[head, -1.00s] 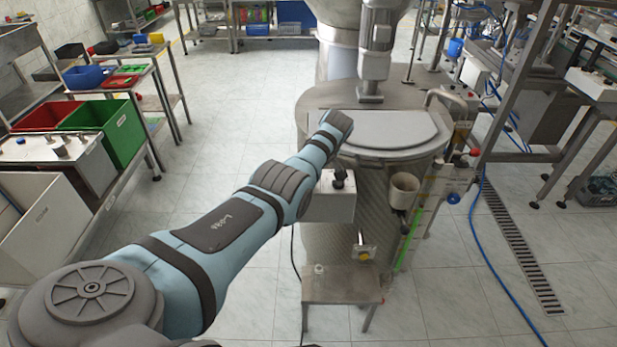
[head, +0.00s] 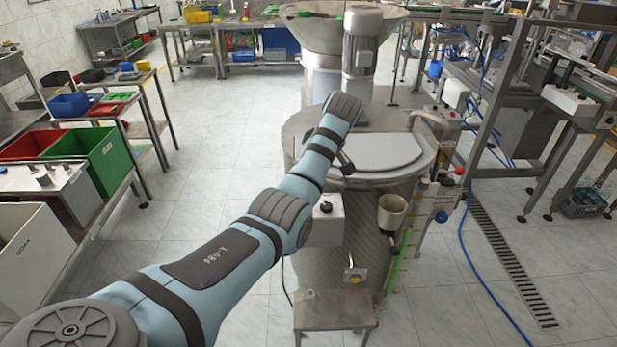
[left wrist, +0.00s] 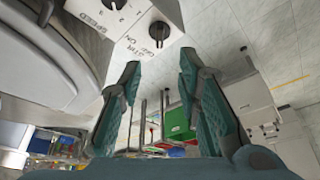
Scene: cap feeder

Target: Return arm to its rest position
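My left arm reaches from the lower left to the cap feeder (head: 365,240) in the head view. Its wrist is over the near side of the feeder's drum, above a small control box (head: 325,225). Most of the left gripper is hidden behind the wrist in the head view. In the left wrist view my left gripper (left wrist: 158,72) is open, with its two teal fingers apart and nothing between them. The control box (left wrist: 135,40), with black knobs and printed labels, is close beyond the fingertips there. My right gripper is not in view.
A grey lid (head: 380,155) covers part of the drum, and a motor (head: 360,50) stands behind it. A small cup (head: 391,211) hangs on the drum's right. A bench with a green bin (head: 110,155) stands at left. Open tiled floor lies between bench and feeder.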

